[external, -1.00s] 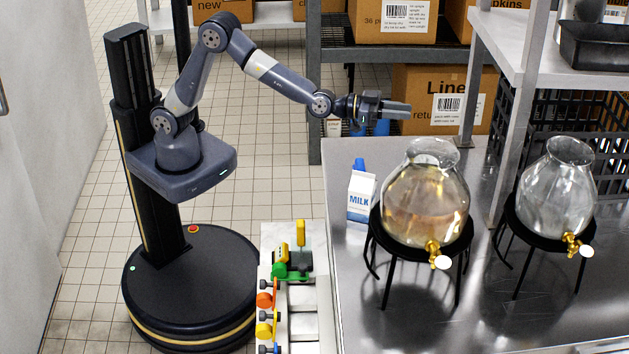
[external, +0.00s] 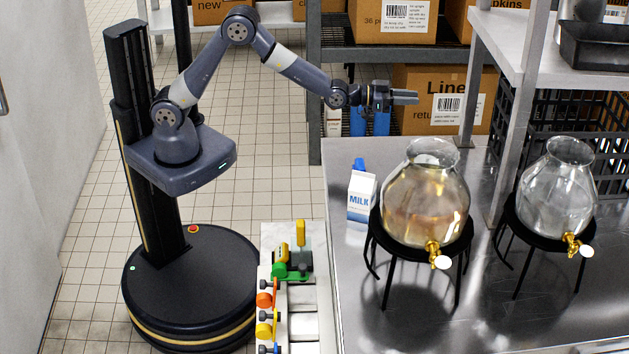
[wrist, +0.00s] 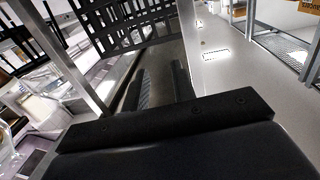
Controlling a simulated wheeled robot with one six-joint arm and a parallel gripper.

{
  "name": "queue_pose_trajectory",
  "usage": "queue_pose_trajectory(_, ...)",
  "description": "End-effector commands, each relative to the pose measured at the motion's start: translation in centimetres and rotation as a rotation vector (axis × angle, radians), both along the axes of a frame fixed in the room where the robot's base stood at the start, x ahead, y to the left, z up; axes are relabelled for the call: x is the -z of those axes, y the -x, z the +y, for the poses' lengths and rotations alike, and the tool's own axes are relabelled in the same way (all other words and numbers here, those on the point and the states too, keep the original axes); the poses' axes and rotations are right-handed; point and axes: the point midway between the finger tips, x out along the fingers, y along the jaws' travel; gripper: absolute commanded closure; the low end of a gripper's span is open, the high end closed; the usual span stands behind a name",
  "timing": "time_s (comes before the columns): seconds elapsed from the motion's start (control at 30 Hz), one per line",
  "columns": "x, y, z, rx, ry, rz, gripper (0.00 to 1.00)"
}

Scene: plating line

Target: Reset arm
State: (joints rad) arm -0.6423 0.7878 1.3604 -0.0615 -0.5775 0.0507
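My arm is stretched out to the right in the external view. My gripper (external: 406,97) is held level in the air, above and behind the milk carton and the round glass jar, touching nothing that I can see. In the wrist view my two dark fingers (wrist: 160,86) stand apart with a gap between them. Nothing shows between them.
A steel counter (external: 345,290) holds a milk carton (external: 361,196), a glass jar of amber liquid (external: 425,200) and a clear jar (external: 555,190), both on black stands. Shelves with boxes (external: 410,20) stand behind. A shelf post (external: 518,110) rises at right.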

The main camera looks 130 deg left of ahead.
Motion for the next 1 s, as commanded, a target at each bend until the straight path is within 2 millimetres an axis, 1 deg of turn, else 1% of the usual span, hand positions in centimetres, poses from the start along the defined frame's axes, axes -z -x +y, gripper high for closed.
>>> queue_pose_trajectory(0.03, 1.1, 0.0, 0.0, 0.0, 0.004, 0.005, 0.75)
queue_pose_trajectory(0.2, 3.8, 0.0, 0.0, 0.001, 0.001, 0.003, 0.75)
queue_pose_trajectory(0.4, 5.6, 0.0, -0.1, 0.001, 0.0, 0.001, 0.75)
queue_pose_trajectory(0.6, 6.0, 0.0, -0.1, 0.001, -0.001, 0.0, 0.75)
queue_pose_trajectory(1.0, 6.0, 0.0, -0.1, 0.001, -0.001, 0.0, 0.75)
